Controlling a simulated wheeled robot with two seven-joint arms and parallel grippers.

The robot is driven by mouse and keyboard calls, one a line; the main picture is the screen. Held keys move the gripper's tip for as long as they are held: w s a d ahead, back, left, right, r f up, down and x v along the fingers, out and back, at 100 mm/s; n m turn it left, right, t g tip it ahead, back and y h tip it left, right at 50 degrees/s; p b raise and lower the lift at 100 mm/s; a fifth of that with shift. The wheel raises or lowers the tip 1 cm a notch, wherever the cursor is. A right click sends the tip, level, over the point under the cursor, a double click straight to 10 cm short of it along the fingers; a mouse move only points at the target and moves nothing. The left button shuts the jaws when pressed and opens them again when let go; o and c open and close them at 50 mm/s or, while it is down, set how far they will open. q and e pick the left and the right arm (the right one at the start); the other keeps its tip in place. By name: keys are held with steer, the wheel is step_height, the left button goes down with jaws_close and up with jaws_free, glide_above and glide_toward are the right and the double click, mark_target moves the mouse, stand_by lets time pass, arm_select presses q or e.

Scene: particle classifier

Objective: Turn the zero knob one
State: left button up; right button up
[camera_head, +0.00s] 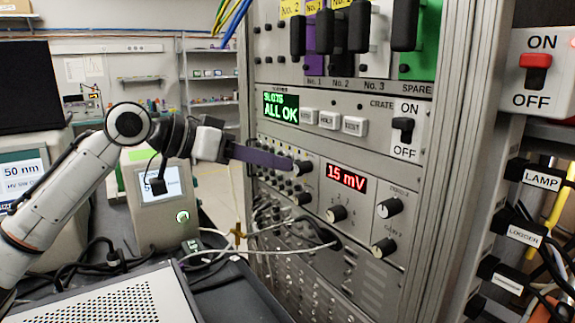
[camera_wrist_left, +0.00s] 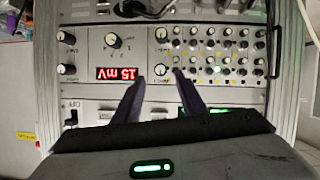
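The left module's upper knob (camera_head: 303,167) is black and sits on the rack panel. It matches where zero knob one would be, but its label is too small to read. It also shows in the left wrist view (camera_wrist_left: 161,69), where the picture is upside down. My left gripper (camera_head: 290,163) reaches in from the left, its purple-grey fingers pointing at this knob. In the left wrist view the fingers (camera_wrist_left: 160,75) are apart, with the knob showing between their tips. Contact cannot be told. My right gripper is not in view.
A second knob (camera_head: 303,198) sits below. The red 15 mV display (camera_head: 346,178), a selector knob (camera_head: 337,213) and two more knobs (camera_head: 390,207) are to the right. The crate switch (camera_head: 403,129) is above. Cables (camera_head: 290,230) hang below; small knobs crowd the panel left.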

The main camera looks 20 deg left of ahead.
mark_target(296, 168)
arm_select(q)
steer(key=shift+x, duration=2.3)
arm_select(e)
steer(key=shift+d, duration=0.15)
arm_select(q)
steer(key=shift+c, duration=0.4)
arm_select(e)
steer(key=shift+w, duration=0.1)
